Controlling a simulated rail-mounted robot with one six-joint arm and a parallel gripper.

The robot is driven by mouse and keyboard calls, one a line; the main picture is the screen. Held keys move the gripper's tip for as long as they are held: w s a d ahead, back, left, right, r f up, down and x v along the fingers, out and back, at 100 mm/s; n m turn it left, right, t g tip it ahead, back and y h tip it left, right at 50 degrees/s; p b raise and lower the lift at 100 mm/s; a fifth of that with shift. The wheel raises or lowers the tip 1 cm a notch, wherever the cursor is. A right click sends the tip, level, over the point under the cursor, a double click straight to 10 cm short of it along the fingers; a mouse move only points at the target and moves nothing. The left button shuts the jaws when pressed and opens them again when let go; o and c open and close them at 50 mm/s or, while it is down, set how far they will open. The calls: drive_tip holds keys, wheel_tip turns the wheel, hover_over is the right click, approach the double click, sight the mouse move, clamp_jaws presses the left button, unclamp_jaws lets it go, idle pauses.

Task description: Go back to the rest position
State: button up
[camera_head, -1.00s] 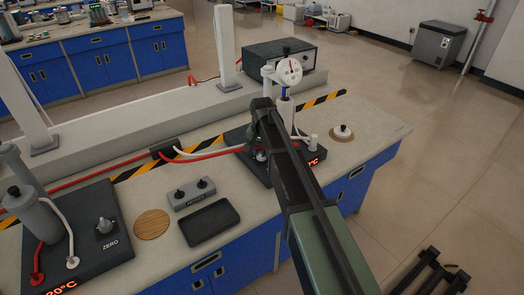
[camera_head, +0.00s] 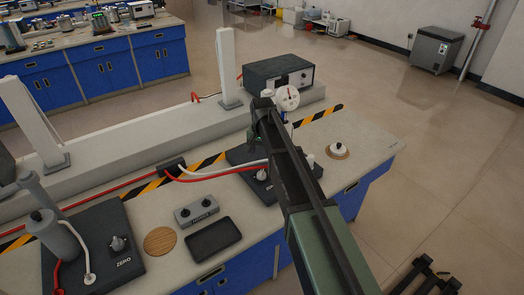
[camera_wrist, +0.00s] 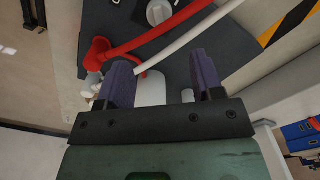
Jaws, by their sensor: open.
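My gripper (camera_wrist: 162,78) shows in the wrist view with its two dark purple fingers spread apart. No object is clamped between them. A white cylinder (camera_wrist: 150,90) shows behind the gap, nearer the left finger; I cannot tell its distance from the fingers. In the head view my arm reaches over the dark device at the right of the bench, and my fingers are hidden there. A white round gauge (camera_head: 287,98) stands just beyond the arm's end.
A dark device base (camera_wrist: 215,50) with a red hose (camera_wrist: 160,32) and a white hose lies under my gripper. On the bench are a black tray (camera_head: 214,238), a grey two-knob box (camera_head: 196,211), a wooden disc (camera_head: 160,241) and a left device (camera_head: 90,250). A black instrument (camera_head: 278,73) stands behind.

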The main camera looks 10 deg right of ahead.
drive_tip(key=shift+r, duration=0.4)
drive_tip(key=s+n, duration=0.5)
drive_tip(key=s, duration=2.2)
drive_tip(key=shift+a+n, duration=0.2)
drive_tip(key=shift+n, duration=0.1)
idle(0.6)
